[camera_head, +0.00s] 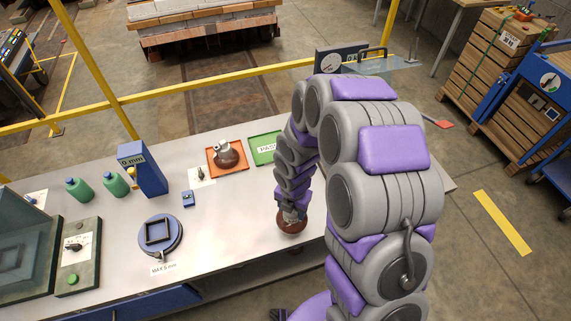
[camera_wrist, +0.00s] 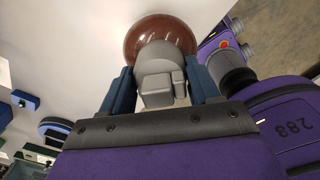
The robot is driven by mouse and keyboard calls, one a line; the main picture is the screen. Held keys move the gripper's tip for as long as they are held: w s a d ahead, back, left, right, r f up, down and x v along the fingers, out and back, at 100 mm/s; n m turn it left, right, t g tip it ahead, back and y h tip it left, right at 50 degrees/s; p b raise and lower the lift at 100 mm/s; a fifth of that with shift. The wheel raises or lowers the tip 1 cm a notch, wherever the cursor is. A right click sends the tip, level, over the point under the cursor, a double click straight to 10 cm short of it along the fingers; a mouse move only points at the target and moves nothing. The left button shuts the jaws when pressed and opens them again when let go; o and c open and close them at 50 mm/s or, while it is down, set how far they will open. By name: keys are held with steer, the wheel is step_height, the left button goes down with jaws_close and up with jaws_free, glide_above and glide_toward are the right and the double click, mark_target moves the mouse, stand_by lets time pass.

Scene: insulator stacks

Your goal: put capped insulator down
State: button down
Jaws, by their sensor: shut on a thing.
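A brown capped insulator (camera_head: 291,224) is at the end of my arm, over the front part of the white table (camera_head: 232,215). My gripper (camera_head: 292,211) is shut on its grey metal cap, seen from above. In the wrist view the grey cap (camera_wrist: 160,75) sits between the two blue fingers of my gripper (camera_wrist: 160,92), with the brown disc (camera_wrist: 160,36) beyond it. I cannot tell whether the disc touches the table. A second brown insulator with a grey cap (camera_head: 227,155) stands on the orange tray (camera_head: 212,171).
A green tray marked PASS (camera_head: 262,149) lies right of the orange one, partly behind my arm. A round blue fixture (camera_head: 160,237), a blue gauge (camera_head: 143,170) and green bottles (camera_head: 79,188) stand to the left. Table between fixture and insulator is clear.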

steer(key=shift+w+d+r+m, duration=0.3)
steer(key=shift+w+m, duration=0.15)
steer(key=shift+m, duration=0.25)
steer(key=w+d+r+m, duration=0.4)
steer(key=w+r+m, duration=0.1)
steer(key=m, duration=0.9)
steer(key=w+d+r+m, duration=0.5)
steer(key=r+m, duration=0.3)
steer(key=m, duration=0.6)
steer(key=shift+w+d+m+b, duration=0.15)
steer(key=shift+d+m+b, duration=0.1)
steer(key=shift+m+b, duration=0.15)
steer(key=shift+r, duration=0.1)
steer(key=shift+a, duration=0.1)
